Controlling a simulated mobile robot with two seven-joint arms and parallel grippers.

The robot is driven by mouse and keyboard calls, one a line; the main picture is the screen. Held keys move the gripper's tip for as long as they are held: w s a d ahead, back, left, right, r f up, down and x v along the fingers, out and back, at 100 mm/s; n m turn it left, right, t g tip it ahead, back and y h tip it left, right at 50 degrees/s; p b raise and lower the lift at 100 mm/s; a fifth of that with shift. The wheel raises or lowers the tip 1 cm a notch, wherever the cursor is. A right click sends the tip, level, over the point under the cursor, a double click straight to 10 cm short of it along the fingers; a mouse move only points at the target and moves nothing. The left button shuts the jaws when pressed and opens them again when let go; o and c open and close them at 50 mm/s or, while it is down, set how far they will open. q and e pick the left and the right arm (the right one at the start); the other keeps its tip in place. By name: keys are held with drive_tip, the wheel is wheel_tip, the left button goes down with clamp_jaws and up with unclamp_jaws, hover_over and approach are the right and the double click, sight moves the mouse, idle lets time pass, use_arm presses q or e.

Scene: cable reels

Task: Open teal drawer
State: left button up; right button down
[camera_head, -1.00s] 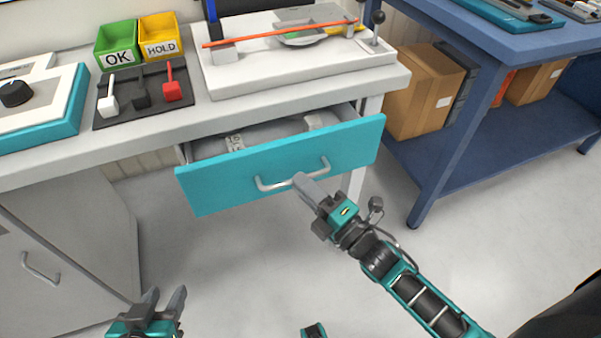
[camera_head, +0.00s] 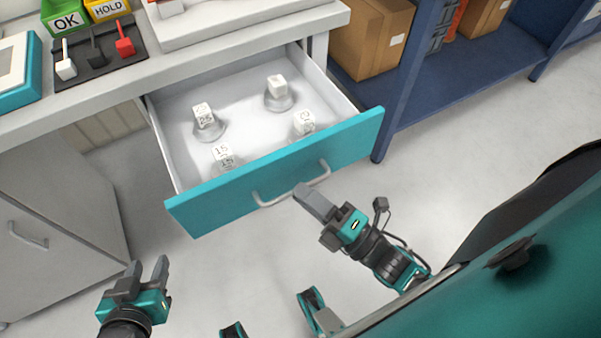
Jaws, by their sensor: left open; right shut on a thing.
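The teal drawer (camera_head: 345,143) is pulled well out from under the white workbench. Its white inside shows, with several numbered white pieces standing in it, such as one marked 25 (camera_head: 204,117). The grey bar handle (camera_head: 270,201) is on the teal front. My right gripper (camera_head: 303,191) is at the handle's right half and is shut on it; the exact contact is partly hidden by the fingers. My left gripper (camera_head: 148,270) is open and empty at the lower left, above the floor and apart from the drawer.
The workbench (camera_head: 150,77) carries a green OK bin (camera_head: 64,19), a yellow HOLD bin (camera_head: 106,9) and a dark switch panel (camera_head: 97,63). A grey cabinet (camera_head: 60,200) stands at left. A blue shelf (camera_head: 455,80) with cardboard boxes (camera_head: 370,38) is at right. Clear floor lies in front.

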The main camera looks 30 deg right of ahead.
drive_tip(key=shift+s, duration=0.2)
drive_tip(key=c, duration=1.2)
unclamp_jaws()
drive_tip(key=shift+o, duration=0.2)
drive_tip(key=v, duration=1.3)
